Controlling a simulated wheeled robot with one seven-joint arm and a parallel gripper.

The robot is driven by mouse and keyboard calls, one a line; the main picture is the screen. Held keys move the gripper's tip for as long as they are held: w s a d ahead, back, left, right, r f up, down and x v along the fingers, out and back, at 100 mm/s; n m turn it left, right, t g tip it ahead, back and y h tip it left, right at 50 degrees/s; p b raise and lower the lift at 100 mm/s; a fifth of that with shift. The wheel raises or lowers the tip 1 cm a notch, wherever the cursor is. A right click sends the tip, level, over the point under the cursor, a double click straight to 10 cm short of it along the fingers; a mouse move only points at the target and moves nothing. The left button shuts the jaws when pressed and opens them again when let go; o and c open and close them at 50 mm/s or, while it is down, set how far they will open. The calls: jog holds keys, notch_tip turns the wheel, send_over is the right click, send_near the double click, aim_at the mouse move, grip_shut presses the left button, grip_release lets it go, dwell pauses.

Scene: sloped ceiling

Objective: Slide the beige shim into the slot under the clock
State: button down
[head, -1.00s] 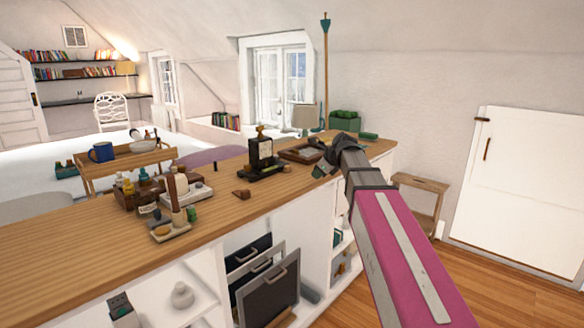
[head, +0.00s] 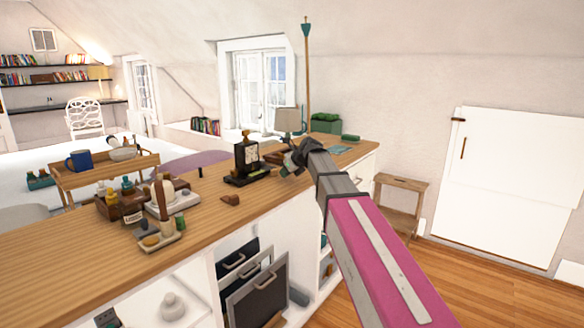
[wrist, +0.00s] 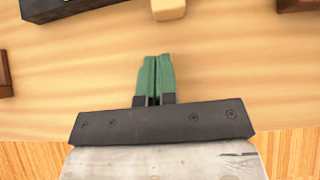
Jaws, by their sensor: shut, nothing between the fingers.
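The black clock (head: 248,158) with a pale face stands on a dark base on the wooden counter. A dark edge, seemingly its base (wrist: 70,8), shows at the top left of the wrist view. A small beige block, seemingly the shim (wrist: 168,10), lies on the counter at the top of the wrist view; I cannot make it out in the head view. My gripper (wrist: 155,62) has green fingers, shut and empty, pointing towards the block with a gap between. In the head view my gripper (head: 293,160) is right of the clock. The slot is not visible.
A dark wooden box (head: 120,207) and a tray of small items (head: 160,241) stand to the left. A green container (head: 325,123) stands at the far end.

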aim_at(272, 171)
jog(key=shift+w+a+r, duration=0.1)
jog(key=shift+w+a, duration=0.5)
jog(key=shift+a, duration=0.2)
jog(key=shift+w+a, duration=0.55)
jog(key=shift+a, duration=0.2)
jog(key=shift+a, duration=0.1)
jog(key=shift+w+a, duration=0.65)
jog(key=shift+a, duration=0.05)
